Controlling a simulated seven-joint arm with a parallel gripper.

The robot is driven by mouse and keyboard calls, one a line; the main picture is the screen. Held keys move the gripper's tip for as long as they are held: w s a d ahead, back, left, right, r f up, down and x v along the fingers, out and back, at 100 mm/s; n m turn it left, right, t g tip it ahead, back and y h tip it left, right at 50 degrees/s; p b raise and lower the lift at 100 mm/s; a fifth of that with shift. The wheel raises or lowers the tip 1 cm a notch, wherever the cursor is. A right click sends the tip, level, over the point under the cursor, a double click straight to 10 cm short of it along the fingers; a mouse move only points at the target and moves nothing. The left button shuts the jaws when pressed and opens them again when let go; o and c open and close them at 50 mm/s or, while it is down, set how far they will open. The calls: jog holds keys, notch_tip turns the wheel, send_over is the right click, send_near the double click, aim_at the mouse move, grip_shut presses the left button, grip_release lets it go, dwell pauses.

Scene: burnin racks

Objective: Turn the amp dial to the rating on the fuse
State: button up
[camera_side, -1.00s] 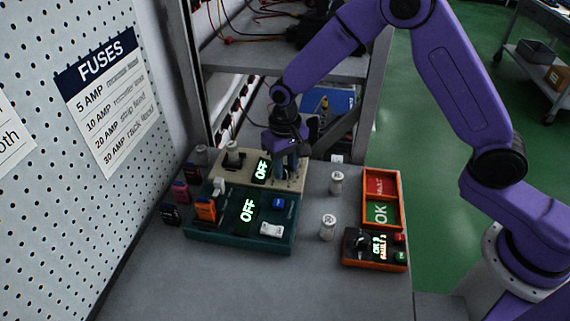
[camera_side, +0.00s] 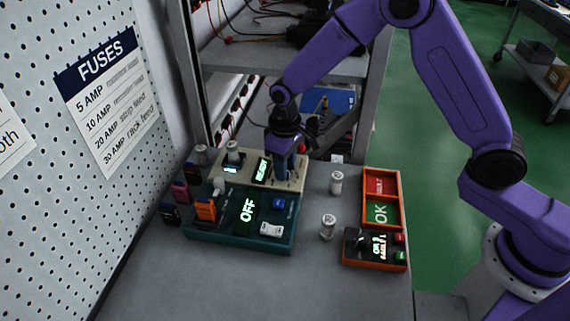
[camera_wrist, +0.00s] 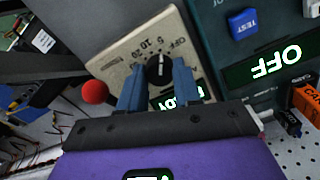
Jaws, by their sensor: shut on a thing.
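The amp dial (camera_wrist: 158,72) is a black knob with a white pointer line on the beige unit (camera_wrist: 124,76), amid marks reading 5, 10, 20 and OFF. My gripper (camera_wrist: 158,84) is shut on the dial, one blue finger on each side. In the side view my gripper (camera_side: 283,182) is over the right end of the beige unit (camera_side: 214,182) and hides the dial. That unit's tilted display (camera_side: 263,170) seems to read READY. A white fuse (camera_side: 233,148) stands at its left; its rating is unreadable.
A teal unit (camera_side: 212,235) showing OFF stands in front, with colored blocks (camera_side: 205,210) around its left. White cylinders (camera_side: 336,184) stand right, by a FAULT/OK tray (camera_side: 367,225) and orange-black box (camera_side: 352,262). A FUSES chart (camera_side: 110,92) hangs left.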

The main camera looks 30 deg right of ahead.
jog(key=shift+n, duration=0.5)
jog(key=o, duration=1.1)
jog(key=shift+c, duration=0.2)
jog(key=shift+r, duration=0.1)
notch_tip(320, 180, up, 17)
jog(key=shift+r, duration=0.2)
jog(key=s+d+f+n, duration=0.1)
jog(key=s+d, duration=0.4)
jog(key=s, duration=0.5)
jog(key=s+d+f+n, duration=0.1)
jog(key=s+d+n, duration=0.2)
jog(key=s, duration=0.8)
jog(key=s+d+f+n, duration=0.2)
jog(key=s+d, duration=0.4)
jog(key=s, duration=0.4)
jog(key=shift+s+d+n, duration=0.15)
jog(key=shift+d+n, duration=0.15)
jog(key=shift+d, duration=0.05)
